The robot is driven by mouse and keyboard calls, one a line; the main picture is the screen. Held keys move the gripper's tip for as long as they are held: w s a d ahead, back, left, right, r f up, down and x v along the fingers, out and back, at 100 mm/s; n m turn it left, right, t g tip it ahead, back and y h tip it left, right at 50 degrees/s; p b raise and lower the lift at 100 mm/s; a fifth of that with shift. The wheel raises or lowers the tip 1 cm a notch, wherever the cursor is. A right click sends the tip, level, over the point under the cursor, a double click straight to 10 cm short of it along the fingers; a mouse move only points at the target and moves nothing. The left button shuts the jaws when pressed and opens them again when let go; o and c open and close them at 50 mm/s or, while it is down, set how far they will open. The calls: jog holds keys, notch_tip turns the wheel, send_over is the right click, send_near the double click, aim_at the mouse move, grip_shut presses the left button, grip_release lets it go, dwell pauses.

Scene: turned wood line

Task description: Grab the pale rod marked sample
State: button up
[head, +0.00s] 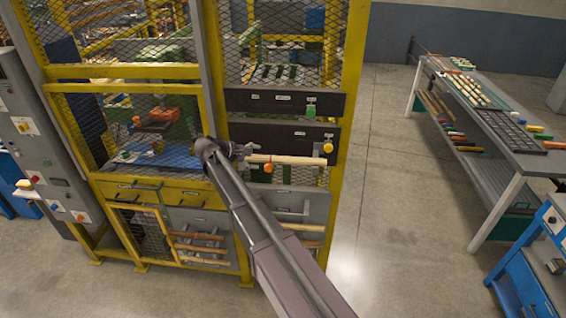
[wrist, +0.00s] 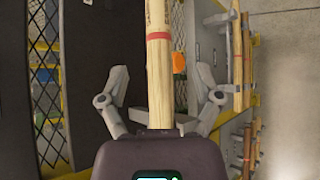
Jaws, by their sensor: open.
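A pale rod (head: 300,160) lies level at the front of the yellow-framed machine. In the wrist view the pale rod (wrist: 160,85) runs up the middle, with a red band and dark marks near the top that I cannot read. My gripper (head: 243,151) is at the rod's left end in the head view. In the wrist view my gripper (wrist: 161,75) is open, with one finger on each side of the rod and a gap on both sides. The rod's near end meets the palm edge in the picture; I cannot tell whether they touch.
An orange knob (head: 268,168) sits close by the rod, and a yellow knob (head: 328,147) is near its right end. Wire mesh and dark panels stand behind. Brown rods (head: 203,248) lie in racks below. A bench (head: 522,150) with more rods stands right; the floor between is clear.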

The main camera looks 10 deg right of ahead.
aim_at(266, 160)
jog(key=shift+b+x, duration=1.2)
jog(key=shift+x, duration=0.8)
jog(key=shift+w+d+f, duration=0.2)
jog(key=shift+d+f, duration=0.2)
jog(key=shift+d, duration=0.05)
jog(key=shift+s, duration=0.1)
grip_shut()
